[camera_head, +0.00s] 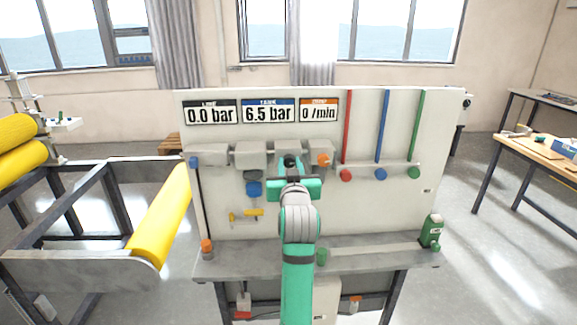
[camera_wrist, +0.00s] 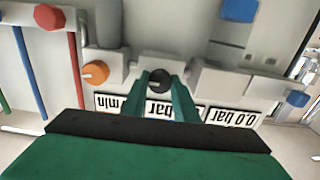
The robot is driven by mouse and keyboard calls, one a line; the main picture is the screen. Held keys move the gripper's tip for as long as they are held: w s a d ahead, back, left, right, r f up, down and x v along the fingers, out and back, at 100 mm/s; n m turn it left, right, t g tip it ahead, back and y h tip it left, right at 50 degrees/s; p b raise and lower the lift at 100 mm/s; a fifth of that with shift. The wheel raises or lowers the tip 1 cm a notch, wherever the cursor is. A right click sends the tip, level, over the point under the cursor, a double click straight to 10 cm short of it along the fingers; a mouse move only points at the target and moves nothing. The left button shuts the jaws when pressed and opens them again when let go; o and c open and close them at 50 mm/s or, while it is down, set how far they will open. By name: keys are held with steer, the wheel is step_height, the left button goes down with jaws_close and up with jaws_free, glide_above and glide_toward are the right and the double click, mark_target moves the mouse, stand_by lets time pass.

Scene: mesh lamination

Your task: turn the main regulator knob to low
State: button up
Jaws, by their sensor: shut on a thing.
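A black round knob (camera_wrist: 157,78) with a pale mark sits on a grey block on the upright panel. In the wrist view, the two green fingers of my gripper (camera_wrist: 161,86) stand on either side of it, shut on it. In the head view, my gripper (camera_head: 291,178) is against the panel's middle and the black knob (camera_head: 289,160) shows just above it. No label for the main regulator is readable. The panel displays (camera_head: 268,111) read 0.0 bar, 6.5 bar and 0 /min.
An orange knob (camera_head: 323,159) is close to the right of my gripper, and a blue knob (camera_head: 254,188) is lower left.

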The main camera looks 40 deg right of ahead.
steer(key=n, duration=0.4)
steer(key=shift+a+f+n, duration=0.1)
steer(key=shift+f+n, duration=0.15)
steer(key=shift+n, duration=0.15)
steer(key=n, duration=0.3)
steer(key=shift+n, duration=0.3)
steer(key=n, duration=0.5)
steer(key=shift+s+r, duration=0.1)
steer(key=shift+n, duration=2.3)
steer(key=o, duration=1.1)
steer(key=shift+c, duration=0.2)
steer(key=shift+r, duration=0.15)
